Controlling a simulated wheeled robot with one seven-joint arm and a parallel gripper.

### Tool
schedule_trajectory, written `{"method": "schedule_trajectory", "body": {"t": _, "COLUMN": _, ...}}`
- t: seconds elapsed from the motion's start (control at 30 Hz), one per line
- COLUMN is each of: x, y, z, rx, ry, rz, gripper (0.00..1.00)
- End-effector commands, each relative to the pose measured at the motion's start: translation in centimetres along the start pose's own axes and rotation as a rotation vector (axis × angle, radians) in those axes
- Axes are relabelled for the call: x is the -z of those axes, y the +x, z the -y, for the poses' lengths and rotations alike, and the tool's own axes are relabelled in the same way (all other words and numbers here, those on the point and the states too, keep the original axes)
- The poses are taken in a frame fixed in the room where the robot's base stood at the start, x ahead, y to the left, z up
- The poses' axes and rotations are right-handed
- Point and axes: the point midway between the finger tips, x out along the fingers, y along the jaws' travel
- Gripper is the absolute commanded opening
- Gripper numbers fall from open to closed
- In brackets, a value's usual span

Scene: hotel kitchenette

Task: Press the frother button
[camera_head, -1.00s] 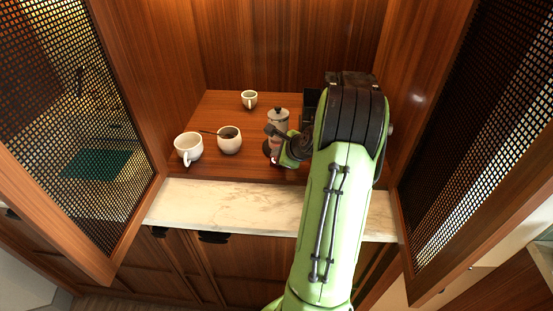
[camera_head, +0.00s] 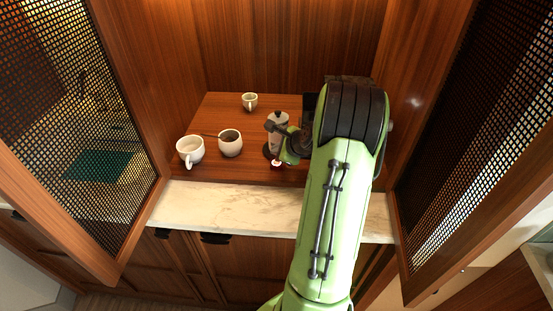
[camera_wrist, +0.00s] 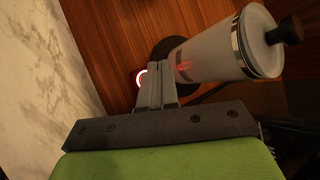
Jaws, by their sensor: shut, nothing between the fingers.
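The frother (camera_head: 277,122) stands upright on the wooden cabinet floor, a pale cylinder with a dark-knobbed lid on a dark round base. In the wrist view its jug (camera_wrist: 218,48) lies sideways across the picture. The frother button (camera_wrist: 142,78) glows as a red and white ring at the edge of the base; it also shows as a small red and white spot in the head view (camera_head: 276,163). My gripper (camera_wrist: 155,72) is shut and empty, its fingertips right beside the ring and covering part of it. I cannot tell if they touch the button.
A white cup (camera_head: 190,151), a round pot with a dark stick (camera_head: 230,143) and a small cup (camera_head: 250,101) stand left of the frother. A marble ledge (camera_head: 235,208) runs in front. Mesh doors (camera_head: 80,120) stand open on both sides.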

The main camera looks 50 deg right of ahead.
Motion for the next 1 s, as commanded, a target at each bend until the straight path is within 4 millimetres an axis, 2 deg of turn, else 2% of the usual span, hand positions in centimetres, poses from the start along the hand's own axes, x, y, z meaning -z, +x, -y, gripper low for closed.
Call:
{"method": "schedule_trajectory", "body": {"t": 0.03, "x": -0.6, "y": -0.8, "z": 0.6, "rx": 0.001, "ry": -0.001, "rz": 0.000, "gripper": 0.00}}
{"method": "schedule_trajectory", "body": {"t": 0.33, "x": -2.0, "y": -2.8, "z": 2.0, "rx": 0.000, "ry": -0.001, "rz": 0.000, "gripper": 0.00}}
{"method": "schedule_trajectory", "body": {"t": 1.0, "x": -1.9, "y": -2.6, "z": 1.9, "rx": 0.000, "ry": 0.000, "rz": 0.000, "gripper": 0.00}}
